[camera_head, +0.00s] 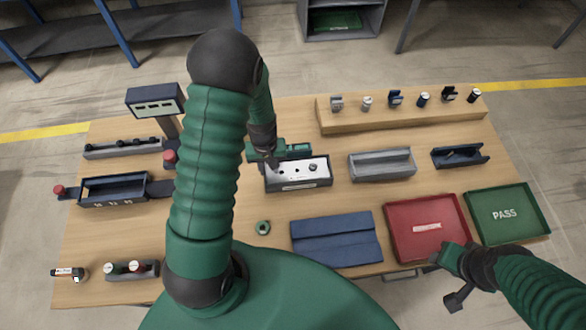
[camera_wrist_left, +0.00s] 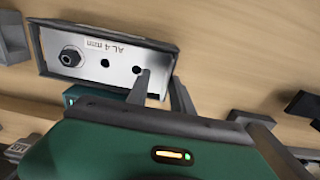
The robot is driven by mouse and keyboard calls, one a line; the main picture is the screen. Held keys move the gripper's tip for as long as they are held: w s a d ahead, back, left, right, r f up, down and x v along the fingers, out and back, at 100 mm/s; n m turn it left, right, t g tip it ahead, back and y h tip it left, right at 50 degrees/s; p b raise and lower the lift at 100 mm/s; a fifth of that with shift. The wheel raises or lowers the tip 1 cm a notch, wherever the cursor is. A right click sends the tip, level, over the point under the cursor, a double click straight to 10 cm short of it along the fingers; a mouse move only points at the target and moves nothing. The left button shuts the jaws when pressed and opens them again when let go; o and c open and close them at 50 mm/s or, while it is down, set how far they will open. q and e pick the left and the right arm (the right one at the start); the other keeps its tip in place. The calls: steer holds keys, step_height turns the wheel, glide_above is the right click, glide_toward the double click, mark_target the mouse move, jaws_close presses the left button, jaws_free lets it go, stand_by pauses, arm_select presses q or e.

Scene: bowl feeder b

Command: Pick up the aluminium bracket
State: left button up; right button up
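A silver plate marked "AL 4 mm" (camera_wrist_left: 110,62), which I take for the aluminium bracket, lies in a dark-rimmed box (camera_head: 297,186) at the table's middle. It has dark holes and a hex nut-like piece. It also shows in the head view (camera_head: 290,171). My left gripper (camera_head: 271,163) is at the box's back left side. Contact is unclear. My right gripper (camera_head: 457,290) is at the front right, its fingers unclear.
A grey bin (camera_head: 382,165) and a small dark bin (camera_head: 460,156) stand right of the box. A blue cloth (camera_head: 336,240), a red tray (camera_head: 400,240) and a green PASS tray (camera_head: 535,225) lie in front. A wooden rack (camera_head: 400,120) holds several small parts behind.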

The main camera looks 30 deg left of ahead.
arm_select(q)
steer(key=shift+s+d, duration=0.1)
steer(key=shift+d, duration=0.25)
steer(key=shift+a, duration=0.35)
steer(key=shift+a+r, duration=0.1)
steer(key=shift+a, duration=0.15)
steer(key=r, duration=0.1)
steer(key=r+b, duration=0.1)
steer(key=r, duration=0.1)
steer(key=shift+s+a+r+b, duration=0.25)
steer(key=shift+a+r+b, duration=0.15)
steer(key=shift+r+p, duration=0.55)
steer(key=shift+r, duration=5.75)
steer(key=f, duration=0.6)
steer(key=d+f, duration=0.1)
steer(key=f, duration=0.2)
steer(key=shift+s+f, duration=0.15)
steer(key=shift+f, duration=0.05)
steer(key=f, duration=0.4)
steer(key=f+p, duration=0.1)
steer(key=f, duration=0.2)
steer(key=shift+a+f, duration=0.1)
steer(key=shift+a, duration=0.2)
steer(key=shift+w+f, duration=0.15)
steer(key=shift+w, duration=0.05)
steer(key=shift+d, duration=0.15)
steer(key=shift+c, duration=0.3)
arm_select(e)
steer(key=shift+d+r, duration=0.1)
steer(key=shift+d, duration=0.2)
